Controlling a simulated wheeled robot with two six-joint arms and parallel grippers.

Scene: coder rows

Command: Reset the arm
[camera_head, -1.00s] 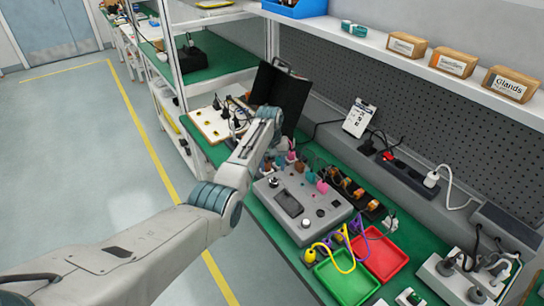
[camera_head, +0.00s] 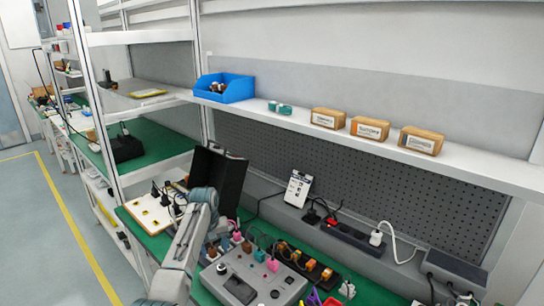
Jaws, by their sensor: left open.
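My left arm (camera_head: 186,245) comes in from the bottom left and reaches up over the green workbench (camera_head: 150,240). Its wrist bends near the open black case, and my left gripper (camera_head: 217,232) points down behind the forearm, left of the coloured plugs. The fingers are small and partly hidden; I see nothing held between them. My right gripper is not in view.
A grey control box (camera_head: 238,283) and a black power strip (camera_head: 305,264) with orange plugs lie right of the arm. An open black case (camera_head: 222,180) stands behind the wrist. A shelf above holds a blue bin (camera_head: 236,92) and cardboard boxes (camera_head: 370,128).

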